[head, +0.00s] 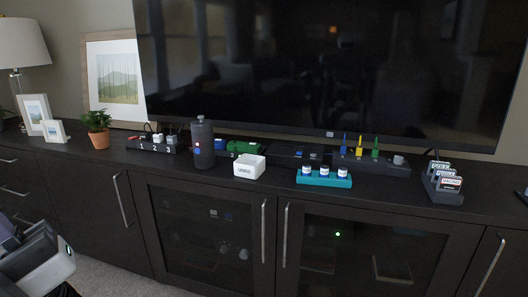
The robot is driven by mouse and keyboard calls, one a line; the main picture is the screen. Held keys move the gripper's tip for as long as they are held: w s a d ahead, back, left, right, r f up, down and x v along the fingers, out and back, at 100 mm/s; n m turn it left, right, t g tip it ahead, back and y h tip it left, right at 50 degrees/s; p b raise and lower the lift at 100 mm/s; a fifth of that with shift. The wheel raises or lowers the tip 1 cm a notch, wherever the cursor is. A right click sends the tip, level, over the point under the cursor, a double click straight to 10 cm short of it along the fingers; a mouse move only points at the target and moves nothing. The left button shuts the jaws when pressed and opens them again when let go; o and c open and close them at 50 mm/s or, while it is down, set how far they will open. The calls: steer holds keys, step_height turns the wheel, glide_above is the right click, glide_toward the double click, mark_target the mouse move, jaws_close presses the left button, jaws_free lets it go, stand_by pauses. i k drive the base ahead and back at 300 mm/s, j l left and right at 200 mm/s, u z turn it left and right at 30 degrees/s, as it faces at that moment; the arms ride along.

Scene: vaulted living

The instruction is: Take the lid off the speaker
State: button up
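The speaker (203,151) is a dark, upright cylinder on top of the black media console, left of centre in the head view. A small light shows on its front, with a blue mark below it. A narrower dark cap, which looks like the lid (200,118), sits on its top. I cannot make out the seam between lid and body. Part of my own arm shows at the lower left, well in front of the console and apart from the speaker. I cannot make out any gripper fingers.
A white box (248,168) stands close right of the speaker, with a green item (243,147) behind. A dark power strip (152,145) is to its left. A teal rack (323,179) with jars stands farther right. A large television (330,65) rises behind.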

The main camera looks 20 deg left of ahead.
mark_target(200, 125)
steer(key=i+u, duration=0.15)
steer(key=u, duration=0.3)
steer(key=i+u, duration=0.15)
steer(key=u, duration=0.3)
steer(key=i+l+u, duration=0.1)
steer(key=u, duration=0.35)
steer(key=i+l+u, duration=0.35)
steer(key=l, duration=0.2)
steer(key=i+l+u, duration=0.15)
steer(key=l, duration=0.2)
